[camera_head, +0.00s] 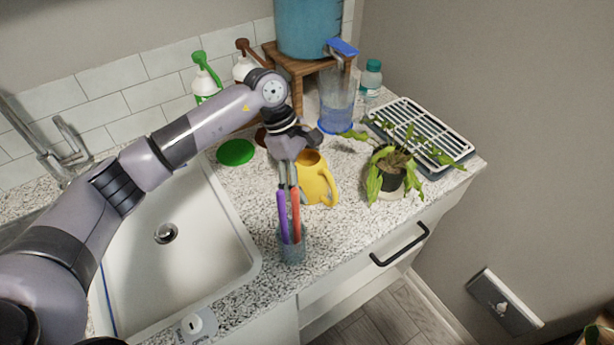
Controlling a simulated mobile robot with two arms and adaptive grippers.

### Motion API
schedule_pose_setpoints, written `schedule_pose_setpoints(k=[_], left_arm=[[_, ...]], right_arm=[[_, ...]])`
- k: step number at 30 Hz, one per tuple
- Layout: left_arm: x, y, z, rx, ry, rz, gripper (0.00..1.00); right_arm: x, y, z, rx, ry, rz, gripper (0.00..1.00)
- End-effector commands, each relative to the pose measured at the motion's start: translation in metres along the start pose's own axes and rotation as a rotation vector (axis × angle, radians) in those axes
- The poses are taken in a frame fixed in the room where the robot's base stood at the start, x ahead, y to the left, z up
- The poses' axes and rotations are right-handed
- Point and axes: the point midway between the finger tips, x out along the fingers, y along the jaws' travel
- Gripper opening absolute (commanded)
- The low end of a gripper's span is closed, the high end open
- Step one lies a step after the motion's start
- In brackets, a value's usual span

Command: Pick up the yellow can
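The yellow can (317,182) stands on the speckled counter near its front edge, right of the sink. Its handle loop is on its right side, and its left part is partly hidden behind my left gripper. My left gripper (288,172) points down just left of the can, in front of it in the picture. Its fingertips overlap the tools behind or below, so I cannot tell how far they are apart or whether they touch the can. My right gripper is not in view.
A clear cup (292,248) with purple and red-handled tools stands close in front of the can. A potted plant (391,177) stands to the right, a vent-like rack (424,128) behind it. A blue pitcher (337,105) and green lid (235,152) are behind. The sink (190,270) is left.

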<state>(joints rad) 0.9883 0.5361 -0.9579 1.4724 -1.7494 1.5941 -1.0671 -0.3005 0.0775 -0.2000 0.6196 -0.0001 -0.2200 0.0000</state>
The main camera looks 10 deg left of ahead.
Motion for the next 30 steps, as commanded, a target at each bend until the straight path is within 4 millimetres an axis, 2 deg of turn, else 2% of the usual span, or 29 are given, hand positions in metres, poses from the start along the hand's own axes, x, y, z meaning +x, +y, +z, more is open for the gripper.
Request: schedule_pose_setpoints(k=[4,8,21,25,30], left_arm=[[-0.012,0.001,0.005,0.001,0.0,0.004,0.45],[-0.034,0.001,0.014,0.004,0.0,0.007,0.45],[-0.145,0.0,0.06,0.003,0.0,0.005,0.45],[-0.166,0.0,0.069,0.001,0.0,0.003,0.45],[-0.18,-0.001,0.074,0.001,0.001,0.001,0.45]], right_arm=[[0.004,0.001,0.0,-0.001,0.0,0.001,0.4],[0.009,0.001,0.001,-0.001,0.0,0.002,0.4],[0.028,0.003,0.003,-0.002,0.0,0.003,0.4],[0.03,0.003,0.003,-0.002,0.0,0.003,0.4],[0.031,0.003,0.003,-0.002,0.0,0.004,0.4]])
